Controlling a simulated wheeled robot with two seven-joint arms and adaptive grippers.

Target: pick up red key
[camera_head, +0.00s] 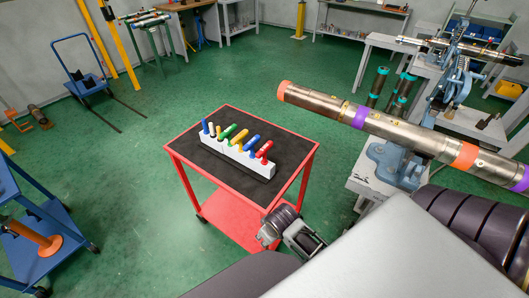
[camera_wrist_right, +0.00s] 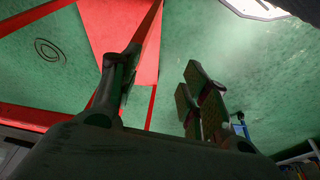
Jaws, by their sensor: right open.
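The red key (camera_head: 265,149) sits at the right end of a white rack (camera_head: 238,158) on the black top of the red cart. Its lower part is hidden in or behind the rack. My right gripper (camera_head: 305,240) is beside the cart's near right corner, low and apart from the key. In the right wrist view its two fingers (camera_wrist_right: 160,85) are spread with nothing between them. The key does not show in that view. My left gripper is not in view.
Several blue, white, green and yellow keys (camera_head: 227,130) share the rack. The red cart (camera_head: 190,130) has a raised rim. A large steel pipe (camera_head: 330,104) in a blue vise (camera_head: 397,166) stands at right. Green floor lies open left of the cart.

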